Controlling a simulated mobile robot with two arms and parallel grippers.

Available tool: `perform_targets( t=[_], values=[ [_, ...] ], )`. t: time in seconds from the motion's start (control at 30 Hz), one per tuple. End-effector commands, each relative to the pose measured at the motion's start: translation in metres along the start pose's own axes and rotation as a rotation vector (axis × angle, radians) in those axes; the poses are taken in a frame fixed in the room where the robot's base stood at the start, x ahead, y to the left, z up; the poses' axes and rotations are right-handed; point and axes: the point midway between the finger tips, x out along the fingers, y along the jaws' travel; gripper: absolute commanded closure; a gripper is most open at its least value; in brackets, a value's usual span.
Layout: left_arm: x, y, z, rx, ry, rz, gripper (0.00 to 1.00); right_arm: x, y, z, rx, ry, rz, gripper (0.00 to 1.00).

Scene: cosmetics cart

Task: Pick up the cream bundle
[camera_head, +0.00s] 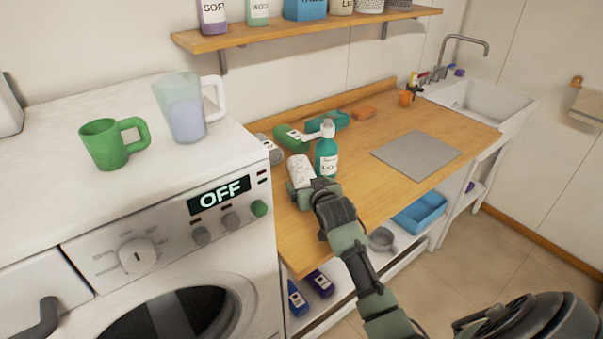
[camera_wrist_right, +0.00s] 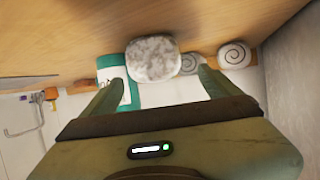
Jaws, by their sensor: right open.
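The cream bundle (camera_head: 299,168) is a pale, mottled roll on the wooden counter (camera_head: 352,180), near the washing machine's right side. In the right wrist view the bundle (camera_wrist_right: 152,58) shows between the two finger tips. My right gripper (camera_head: 311,189) is at the near side of the bundle in the head view, low over the counter. Its fingers are apart, one on each side of the bundle in the wrist view (camera_wrist_right: 160,76). I cannot tell whether they touch it. My left gripper is not in view.
A teal pump bottle (camera_head: 326,158) stands close right of the bundle. The washing machine (camera_head: 150,260) stands left. A grey mat (camera_head: 416,156) lies right; the counter between mat and bottle is clear.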

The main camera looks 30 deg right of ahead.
Motion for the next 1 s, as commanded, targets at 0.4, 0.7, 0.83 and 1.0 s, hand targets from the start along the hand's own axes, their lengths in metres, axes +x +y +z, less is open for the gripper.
perform_targets(
  t=[0.4, 0.7, 0.83, 1.0],
  values=[
    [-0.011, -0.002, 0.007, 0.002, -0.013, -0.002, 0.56, 0.047, 0.005, 0.0, -0.001, 0.001, 0.001, 0.09],
    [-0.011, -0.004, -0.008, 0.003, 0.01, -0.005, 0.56, 0.052, 0.005, 0.001, -0.001, 0.001, 0.0, 0.09],
    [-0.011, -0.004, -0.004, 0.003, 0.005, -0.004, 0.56, 0.051, 0.005, 0.001, -0.001, 0.001, 0.0, 0.4],
    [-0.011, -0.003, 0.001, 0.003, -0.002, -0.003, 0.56, 0.051, 0.005, 0.0, -0.001, 0.003, 0.0, 0.87]
  ],
)
